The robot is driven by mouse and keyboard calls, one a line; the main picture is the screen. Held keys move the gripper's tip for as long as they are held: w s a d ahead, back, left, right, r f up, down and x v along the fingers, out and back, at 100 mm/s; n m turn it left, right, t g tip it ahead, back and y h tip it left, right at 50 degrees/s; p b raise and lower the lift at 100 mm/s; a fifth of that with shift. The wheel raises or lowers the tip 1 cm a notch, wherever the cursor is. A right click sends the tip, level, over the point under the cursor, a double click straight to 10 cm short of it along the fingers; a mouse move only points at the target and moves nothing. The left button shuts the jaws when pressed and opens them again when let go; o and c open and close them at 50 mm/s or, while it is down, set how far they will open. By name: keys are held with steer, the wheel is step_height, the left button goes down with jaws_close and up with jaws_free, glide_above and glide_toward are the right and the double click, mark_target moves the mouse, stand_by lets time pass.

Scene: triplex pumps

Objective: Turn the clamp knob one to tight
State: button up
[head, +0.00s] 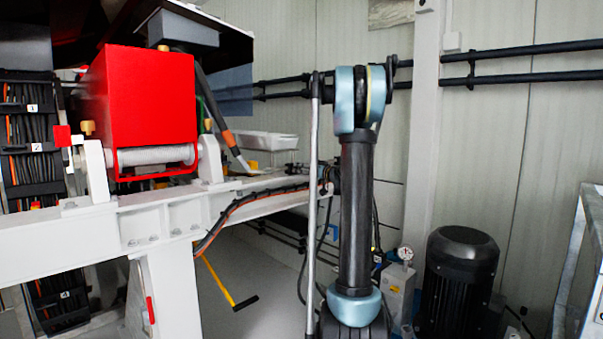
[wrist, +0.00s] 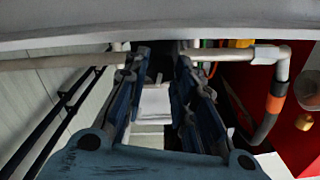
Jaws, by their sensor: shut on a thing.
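In the wrist view my gripper (wrist: 163,72) points ahead with its two blue-black fingers on either side of a small dark part (wrist: 160,78). It is shut on that part, which may be the clamp knob; the fingers hide most of it, and I cannot read any number or how tight it is. In the head view my gripper (head: 292,170) shows small and dark beside the white beam (head: 262,184), partly behind my arm. Brass-coloured knobs show on the left (head: 87,128) and right (head: 208,125) of the red housing (head: 150,95).
A grey pipe (wrist: 240,54) runs close by the fingers. A dark hose with an orange band (wrist: 275,103) hangs on the right. A black motor (head: 460,262) stands at the right, and black wall pipes (head: 530,76) run behind. A yellow handle (head: 220,282) hangs below the beam.

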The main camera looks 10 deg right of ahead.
steer(key=shift+d, duration=0.1)
steer(key=m, duration=0.4)
steer(key=shift+w+d, duration=0.1)
steer(key=shift+w, duration=0.05)
steer(key=shift+d+f+m, duration=0.1)
steer(key=shift+m, duration=2.65)
steer(key=shift+d+f+m, duration=0.1)
steer(key=shift+m, duration=2.65)
steer(key=o, duration=1.1)
steer(key=shift+w+a, duration=0.1)
steer(key=shift+o, duration=0.2)
